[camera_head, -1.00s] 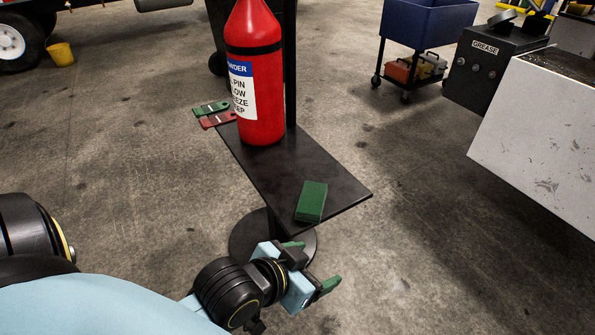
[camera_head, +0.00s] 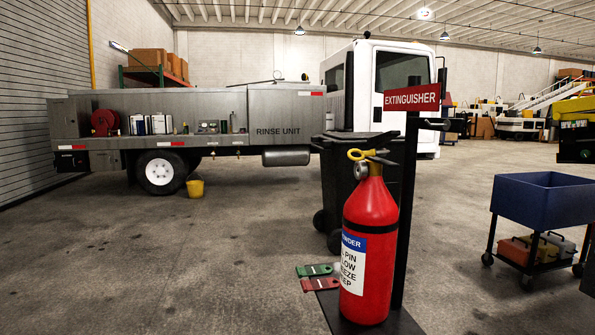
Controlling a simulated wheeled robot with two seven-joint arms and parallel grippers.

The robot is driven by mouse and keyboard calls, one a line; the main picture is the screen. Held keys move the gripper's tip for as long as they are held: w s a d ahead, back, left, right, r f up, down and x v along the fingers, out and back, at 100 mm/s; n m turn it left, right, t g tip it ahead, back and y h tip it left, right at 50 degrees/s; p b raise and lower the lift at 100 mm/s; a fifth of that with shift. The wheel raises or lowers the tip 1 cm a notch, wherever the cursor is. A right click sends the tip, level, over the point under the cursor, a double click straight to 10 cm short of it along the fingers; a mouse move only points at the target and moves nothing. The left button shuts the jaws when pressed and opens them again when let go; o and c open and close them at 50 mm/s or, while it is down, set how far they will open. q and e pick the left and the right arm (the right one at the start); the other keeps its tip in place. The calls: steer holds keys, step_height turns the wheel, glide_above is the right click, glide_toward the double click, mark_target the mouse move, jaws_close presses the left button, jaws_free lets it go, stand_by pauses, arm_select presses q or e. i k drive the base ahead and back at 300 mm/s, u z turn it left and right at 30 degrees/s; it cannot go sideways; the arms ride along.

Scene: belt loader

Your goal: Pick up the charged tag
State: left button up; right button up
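A green tag (camera_head: 314,270) and a red tag (camera_head: 319,284) lie side by side at the left edge of the dark stand shelf (camera_head: 329,305), the green one farther back. Both stick out past the shelf edge to the left. Any writing on them is too small to read, so I cannot tell which says charged. A red fire extinguisher (camera_head: 369,245) stands upright on the shelf just right of the tags, with a yellow ring at its top. Neither of my grippers is in view.
A post with an EXTINGUISHER sign (camera_head: 412,98) rises behind the extinguisher. A dark wheeled bin (camera_head: 338,185) stands behind it. A blue cart (camera_head: 543,202) is at the right. The floor at left is clear.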

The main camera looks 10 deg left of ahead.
mark_target(309, 270)
steer(key=k, duration=0.55)
steer(key=u, duration=0.7)
steer(key=i, duration=2.05)
steer(key=z, duration=0.95)
